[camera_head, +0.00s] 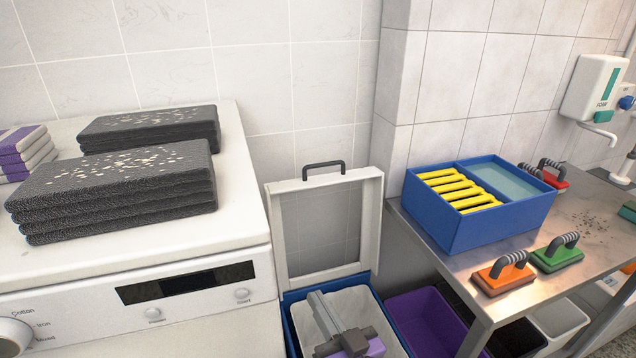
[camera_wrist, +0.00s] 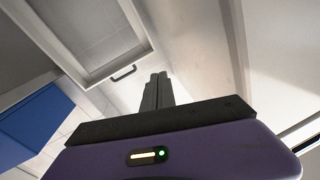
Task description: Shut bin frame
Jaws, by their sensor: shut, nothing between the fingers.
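The bin frame (camera_head: 371,218) is a white rectangular frame with a dark grey handle (camera_head: 323,167) on its top edge. It stands upright, open, at the back of a blue bin (camera_head: 292,327) with a pale liner (camera_head: 362,306). My gripper (camera_head: 318,299) is in front of the frame, over the bin's opening, and hides part of the liner. Its grey fingers are together with nothing between them, apart from the frame. In the wrist view the fingers (camera_wrist: 158,78) show with the frame (camera_wrist: 112,66) and its handle (camera_wrist: 124,72) beyond, upside down.
A white washing machine (camera_head: 175,252) with dark folded towels (camera_head: 115,190) stands left of the bin. At right a metal table (camera_head: 484,261) holds a blue box (camera_head: 440,210) with yellow items and handled brushes (camera_head: 503,274). A purple bin (camera_head: 425,320) stands below the table.

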